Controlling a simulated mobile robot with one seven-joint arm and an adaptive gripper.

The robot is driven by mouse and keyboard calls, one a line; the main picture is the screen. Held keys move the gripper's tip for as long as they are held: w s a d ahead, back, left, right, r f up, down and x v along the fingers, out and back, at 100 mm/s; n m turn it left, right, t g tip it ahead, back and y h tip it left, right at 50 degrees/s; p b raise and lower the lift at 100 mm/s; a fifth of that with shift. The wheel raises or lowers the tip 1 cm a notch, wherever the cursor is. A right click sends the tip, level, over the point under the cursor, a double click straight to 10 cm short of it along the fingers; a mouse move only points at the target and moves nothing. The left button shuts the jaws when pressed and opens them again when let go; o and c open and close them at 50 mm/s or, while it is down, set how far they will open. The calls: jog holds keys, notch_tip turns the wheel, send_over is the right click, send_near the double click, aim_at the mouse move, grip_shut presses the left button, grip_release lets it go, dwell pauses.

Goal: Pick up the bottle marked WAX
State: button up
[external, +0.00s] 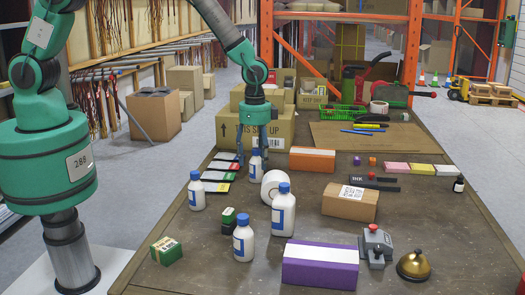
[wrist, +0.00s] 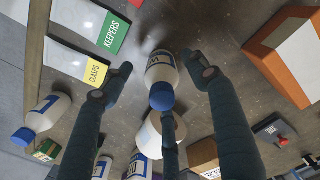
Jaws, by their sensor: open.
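Several white bottles with blue caps and blue labels stand on the table. The rear bottle (external: 256,164) is below my gripper (external: 254,150). In the wrist view this bottle (wrist: 161,69) shows between my open fingers (wrist: 157,66), with gaps at its sides; its label is only partly visible and I cannot read it as WAX. Other bottles stand at left (external: 196,192), at front centre (external: 244,242) and right of that (external: 283,212). Their label words are too small to read. My gripper is open and holds nothing.
A white roll (external: 271,187) stands close to the rear bottle. Flat packs (external: 216,176) lie to its left, an orange-and-white box (external: 312,160) to its right. A brown carton (external: 350,203), purple box (external: 320,266) and bell (external: 413,266) lie nearer. A large carton (external: 283,128) stands behind.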

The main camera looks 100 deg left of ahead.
aim_at(256, 172)
jog(key=shift+w+f+b, duration=0.1)
jog(key=shift+f+b, duration=0.35)
jog(key=shift+f, duration=2.15)
jog(key=c, duration=1.3)
